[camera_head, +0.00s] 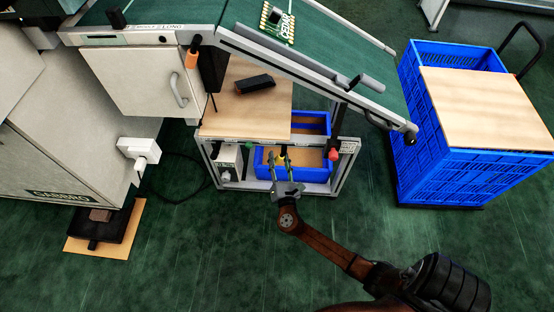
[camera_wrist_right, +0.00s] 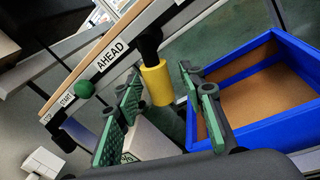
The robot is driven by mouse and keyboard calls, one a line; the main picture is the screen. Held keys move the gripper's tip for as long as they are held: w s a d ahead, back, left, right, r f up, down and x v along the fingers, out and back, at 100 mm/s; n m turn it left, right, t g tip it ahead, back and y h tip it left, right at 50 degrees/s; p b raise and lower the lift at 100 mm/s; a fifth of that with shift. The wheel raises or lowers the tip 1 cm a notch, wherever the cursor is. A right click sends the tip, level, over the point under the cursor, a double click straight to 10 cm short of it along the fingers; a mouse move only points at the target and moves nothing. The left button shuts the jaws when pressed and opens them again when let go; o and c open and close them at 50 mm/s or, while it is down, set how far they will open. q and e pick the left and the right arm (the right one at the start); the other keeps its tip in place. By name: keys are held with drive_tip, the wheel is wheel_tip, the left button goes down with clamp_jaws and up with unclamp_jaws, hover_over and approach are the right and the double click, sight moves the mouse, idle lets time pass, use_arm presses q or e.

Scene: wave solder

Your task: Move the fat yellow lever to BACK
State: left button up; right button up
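The fat yellow lever (camera_wrist_right: 157,83) hangs from a black stem under the front edge of the workbench, beside an "AHEAD" label (camera_wrist_right: 106,54). In the head view the lever (camera_head: 282,159) is a small yellow spot, mostly hidden by my fingers. My right gripper (camera_wrist_right: 163,100) is open, its two green-padded fingers on either side of the lever in the wrist view. I cannot tell whether a pad touches it. In the head view the right gripper (camera_head: 279,158) is at the bench's front edge. No "BACK" label is readable. My left gripper is not in view.
A green ball knob (camera_wrist_right: 84,89) is left of the lever, near "START" and "STOP" labels. Blue bins (camera_head: 310,173) sit on the shelf below. A red knob (camera_head: 333,154) is at the bench's right. A blue crate (camera_head: 425,170) stands right; floor in front is clear.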

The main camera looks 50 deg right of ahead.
drive_tip(key=shift+c, duration=0.7)
clamp_jaws()
drive_tip(key=shift+a, duration=0.15)
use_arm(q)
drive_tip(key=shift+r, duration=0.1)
use_arm(e)
drive_tip(key=shift+s+d+r+n+p, duration=0.2)
drive_tip(key=shift+n+p, duration=0.4)
drive_tip(key=shift+p, duration=0.45)
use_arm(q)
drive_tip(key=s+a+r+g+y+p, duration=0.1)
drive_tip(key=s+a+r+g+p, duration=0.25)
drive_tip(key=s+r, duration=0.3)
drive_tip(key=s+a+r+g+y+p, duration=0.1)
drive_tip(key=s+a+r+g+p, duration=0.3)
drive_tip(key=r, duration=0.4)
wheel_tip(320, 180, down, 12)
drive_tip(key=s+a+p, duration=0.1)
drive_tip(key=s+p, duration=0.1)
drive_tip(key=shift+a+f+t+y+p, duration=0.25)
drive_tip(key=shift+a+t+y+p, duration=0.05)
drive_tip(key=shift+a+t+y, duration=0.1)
use_arm(e)
drive_tip(key=n, duration=0.2)
drive_tip(key=s+d+n+g, duration=0.1)
drive_tip(key=n, duration=0.2)
drive_tip(key=s+d+n+g, duration=0.1)
drive_tip(key=n, duration=0.1)
drive_tip(key=shift+s+d+f, duration=0.15)
drive_tip(key=shift+s+f, duration=0.1)
